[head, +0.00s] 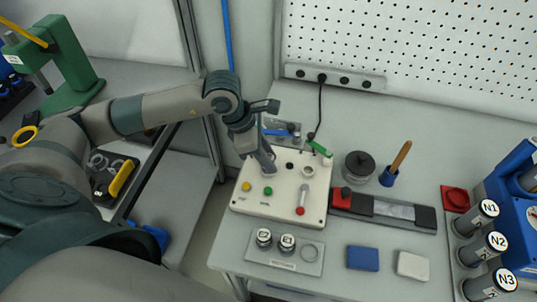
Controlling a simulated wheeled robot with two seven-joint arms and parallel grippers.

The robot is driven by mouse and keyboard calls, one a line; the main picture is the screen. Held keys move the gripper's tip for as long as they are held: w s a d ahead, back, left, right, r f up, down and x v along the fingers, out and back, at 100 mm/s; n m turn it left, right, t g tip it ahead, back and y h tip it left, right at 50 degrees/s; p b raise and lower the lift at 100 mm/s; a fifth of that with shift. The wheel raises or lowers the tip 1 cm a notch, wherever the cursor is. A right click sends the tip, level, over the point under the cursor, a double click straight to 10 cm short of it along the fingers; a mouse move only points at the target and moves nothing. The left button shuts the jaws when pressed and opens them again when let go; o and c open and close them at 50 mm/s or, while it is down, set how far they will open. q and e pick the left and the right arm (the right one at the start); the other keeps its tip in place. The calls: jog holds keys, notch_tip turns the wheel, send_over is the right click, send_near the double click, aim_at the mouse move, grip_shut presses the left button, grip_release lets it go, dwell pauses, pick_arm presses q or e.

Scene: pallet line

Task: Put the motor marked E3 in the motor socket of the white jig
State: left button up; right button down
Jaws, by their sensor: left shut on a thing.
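The white jig (253,203) lies on the grey bench, with coloured buttons and a red-ended lever on top. A round, ring-like opening (308,171) is at its upper right. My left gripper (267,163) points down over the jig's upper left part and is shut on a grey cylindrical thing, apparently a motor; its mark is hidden. I cannot tell whether it touches the jig. A motor tray (283,261) in front of the jig holds two motors, left (264,238) and right (287,243), with marks too small to read surely. Its right-hand place is an empty ring. My right gripper is not in view.
Right of the jig are a dark fixture (394,211) with a red block, a dark round pot (358,166) and a wooden-handled tool (399,157). Blue (362,258) and white (412,265) blocks lie in front. Cylinders marked N1, N2 and N3 (491,286) stand far right.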

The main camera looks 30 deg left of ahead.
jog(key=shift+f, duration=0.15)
pick_arm(q)
jog(key=shift+f, duration=0.15)
jog(key=o, duration=1.1)
jog(key=shift+r, duration=0.2)
jog(key=b+v, duration=0.4)
jog(key=v, duration=0.8)
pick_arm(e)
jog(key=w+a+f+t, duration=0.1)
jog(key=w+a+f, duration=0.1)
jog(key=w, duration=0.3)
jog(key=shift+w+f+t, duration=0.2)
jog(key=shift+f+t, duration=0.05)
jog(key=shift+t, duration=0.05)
